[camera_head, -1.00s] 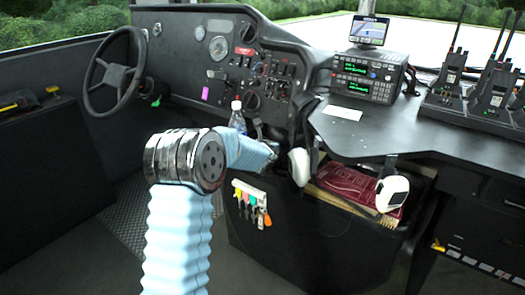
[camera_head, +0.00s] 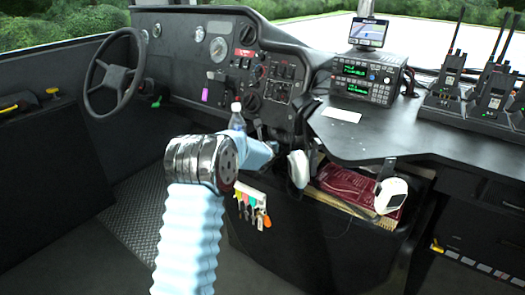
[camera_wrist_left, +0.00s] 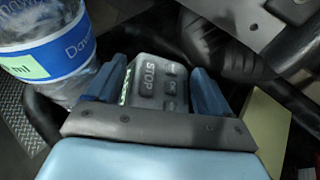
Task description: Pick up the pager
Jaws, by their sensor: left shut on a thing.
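A small grey device with a STOP key and several other keys, apparently the pager (camera_wrist_left: 150,88), sits between the blue fingers of my left gripper (camera_wrist_left: 160,74) in the left wrist view. The fingers are shut on its two sides, and its keys face the camera. In the head view my left arm reaches in to the dashboard beside the bottle; its hand and the device are hidden or too small to make out there. My right gripper is not in view.
A water bottle (camera_head: 237,118) stands close by the hand; it is large at the left of the left wrist view (camera_wrist_left: 45,50). White rounded items hang at the counter edge (camera_head: 391,195). A radio unit (camera_head: 368,79) and several handheld radios (camera_head: 446,88) stand on the counter.

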